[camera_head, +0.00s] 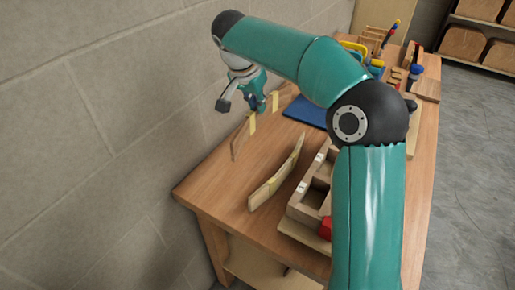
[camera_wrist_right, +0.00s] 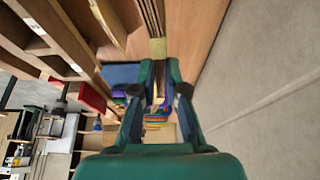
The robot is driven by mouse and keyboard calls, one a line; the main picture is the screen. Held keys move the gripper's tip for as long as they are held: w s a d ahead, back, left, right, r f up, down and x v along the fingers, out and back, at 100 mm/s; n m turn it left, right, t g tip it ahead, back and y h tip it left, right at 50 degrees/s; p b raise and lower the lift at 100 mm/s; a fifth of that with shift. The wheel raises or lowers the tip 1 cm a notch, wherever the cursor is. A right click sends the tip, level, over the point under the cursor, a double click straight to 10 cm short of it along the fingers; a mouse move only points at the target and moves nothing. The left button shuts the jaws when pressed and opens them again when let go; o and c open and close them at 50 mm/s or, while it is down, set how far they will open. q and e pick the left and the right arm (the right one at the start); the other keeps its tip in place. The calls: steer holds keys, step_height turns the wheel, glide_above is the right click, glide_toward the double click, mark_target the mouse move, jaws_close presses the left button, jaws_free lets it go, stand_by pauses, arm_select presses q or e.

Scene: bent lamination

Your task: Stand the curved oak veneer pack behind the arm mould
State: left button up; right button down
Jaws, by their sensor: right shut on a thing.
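My right gripper (camera_head: 257,103) is shut on a thin layered oak veneer pack (camera_head: 240,138) with yellow tape bands, near the wall side of the table. The wrist view shows the pack's stacked layers and tape (camera_wrist_right: 158,48) between the fingers (camera_wrist_right: 159,92). I cannot tell whether its lower edge touches the table. A second curved pack (camera_head: 275,183) with yellow tape stands on edge between the held pack and a wooden mould block (camera_head: 302,207) with hollows and small white labels. My right forearm partly hides the mould. My left gripper is not in view.
A block wall (camera_head: 110,110) runs close along the table's left side. A blue mat (camera_head: 306,111) lies beyond the packs. Clamps and tools (camera_head: 372,62) crowd the far end. A red item (camera_head: 325,228) sits by the mould. The near left table corner (camera_head: 205,190) is bare.

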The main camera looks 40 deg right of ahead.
mark_target(246, 118)
step_height(246, 118, down, 14)
steer(key=shift+r, duration=0.25)
stand_by(0.3)
steer(key=c, duration=1.2)
jaws_free()
steer(key=shift+f, duration=0.1)
steer(key=v, duration=1.2)
